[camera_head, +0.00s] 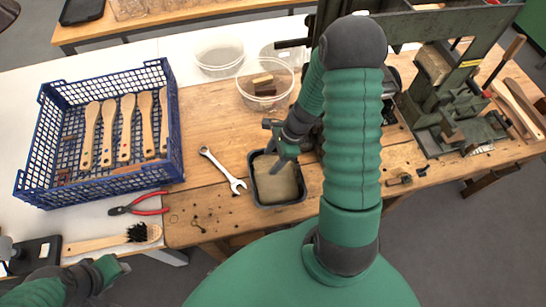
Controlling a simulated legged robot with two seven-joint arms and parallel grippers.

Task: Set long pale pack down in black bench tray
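The black bench tray (303,190) sits on the wooden bench near its front edge, just right of a wrench. A pale tan pack (275,187) shows inside the tray's rim and covers most of its floor. My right gripper (279,166) reaches down from above to the pack's upper part. A finger overlaps the pack in the picture; I cannot tell whether the fingers grip it, or whether it rests fully on the tray floor. My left gripper (118,268) is at the lower left, away from the tray, with its fingers hard to make out.
A blue crate (176,140) holds several wooden brush handles. A wrench (222,168), red pliers (140,205) and a brush (110,240) lie nearby. Clear tubs (265,100) stand behind the tray. A green machine (440,100) fills the right. My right arm hides some bench.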

